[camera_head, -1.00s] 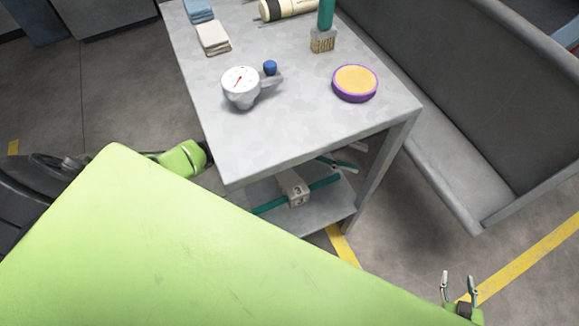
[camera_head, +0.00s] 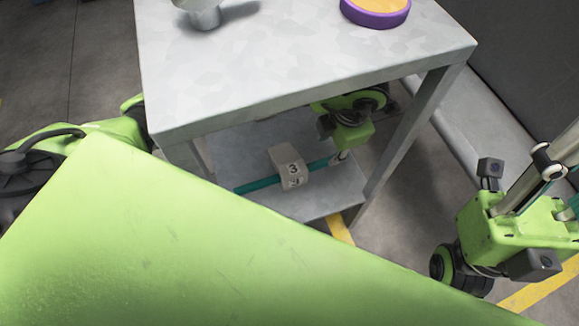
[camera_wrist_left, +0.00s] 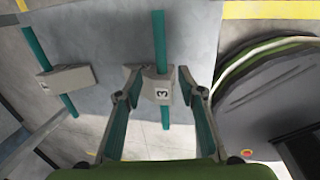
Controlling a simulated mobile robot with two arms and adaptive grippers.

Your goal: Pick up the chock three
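The chock three (camera_head: 291,168) is a grey block marked 3 with a teal rod through it, on the table's lower shelf. In the left wrist view, chock three (camera_wrist_left: 158,90) lies ahead between the spread fingertips of my left gripper (camera_wrist_left: 157,78), with gaps on both sides. In the head view, my left gripper (camera_head: 340,154) is under the tabletop, to the right of the block by the rod's end; its fingers are largely hidden. My right gripper (camera_head: 558,185) is at the right edge, open and away from the chock, its tips cut off.
The grey table (camera_head: 300,80) overhangs the shelf (camera_head: 323,198), and its front right leg (camera_head: 398,145) stands close to my left gripper. A second chock (camera_wrist_left: 65,82) lies to the left in the wrist view. A purple-rimmed round pad (camera_head: 376,12) is on the tabletop.

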